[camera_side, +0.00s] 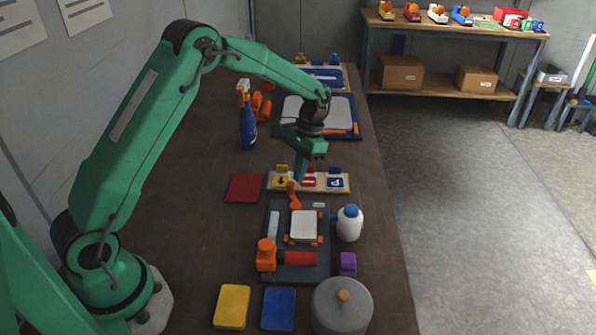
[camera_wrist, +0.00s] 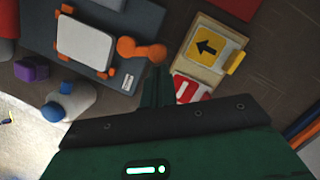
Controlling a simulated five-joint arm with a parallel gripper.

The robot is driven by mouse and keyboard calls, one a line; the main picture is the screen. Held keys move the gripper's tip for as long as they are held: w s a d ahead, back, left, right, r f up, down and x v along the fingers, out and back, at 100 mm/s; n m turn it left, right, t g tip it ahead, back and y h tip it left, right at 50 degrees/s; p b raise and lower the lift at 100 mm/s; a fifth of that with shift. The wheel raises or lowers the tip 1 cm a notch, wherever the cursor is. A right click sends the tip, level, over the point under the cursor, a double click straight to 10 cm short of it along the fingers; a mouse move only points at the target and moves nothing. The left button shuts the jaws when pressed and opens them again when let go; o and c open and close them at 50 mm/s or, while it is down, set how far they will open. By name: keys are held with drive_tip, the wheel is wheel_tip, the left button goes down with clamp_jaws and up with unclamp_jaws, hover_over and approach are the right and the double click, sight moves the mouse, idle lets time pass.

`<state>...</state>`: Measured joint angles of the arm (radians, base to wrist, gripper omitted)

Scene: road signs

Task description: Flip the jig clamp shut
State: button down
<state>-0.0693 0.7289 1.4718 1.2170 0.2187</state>
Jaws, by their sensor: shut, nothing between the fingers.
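The jig is a dark base plate (camera_side: 283,273) on the bench, with a white panel (camera_side: 303,225) held between small orange corner blocks. An orange clamp lever (camera_side: 294,196) stands at the jig's far edge, by the sign rack; it also shows in the wrist view (camera_wrist: 140,50), beside the white panel (camera_wrist: 86,44). My gripper (camera_side: 300,181) is shut and empty, pointing down just beyond the lever. In the wrist view my fingertips (camera_wrist: 158,72) are right beside the lever's rounded end; whether they touch cannot be told.
A sign rack (camera_side: 335,188) stands just beyond the jig. A white bottle with a blue cap (camera_side: 349,225) stands to its right, a purple block (camera_side: 348,264) and a grey lidded pot (camera_side: 342,305) nearer. A red pad (camera_side: 244,187) lies left. The left bench surface is mostly clear.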

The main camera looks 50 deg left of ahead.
drive_tip(key=shift+s+a+n, duration=0.35)
drive_tip(key=shift+s+n, duration=0.1)
drive_tip(key=shift+n, duration=0.65)
drive_tip(key=shift+s+a+n, duration=0.15)
drive_tip(key=shift+s+n, duration=0.05)
drive_tip(key=shift+n, duration=0.2)
drive_tip(key=n, duration=0.1)
drive_tip(key=s+n, duration=0.1)
drive_tip(key=shift+s+a+n, duration=0.2)
drive_tip(key=shift+a+n, duration=0.1)
drive_tip(key=shift+a, duration=0.05)
drive_tip(key=shift+s+a, duration=0.15)
drive_tip(key=shift+s, duration=1.75)
drive_tip(key=shift+s+d, duration=0.1)
drive_tip(key=shift+d, duration=0.1)
drive_tip(key=shift+a, duration=0.1)
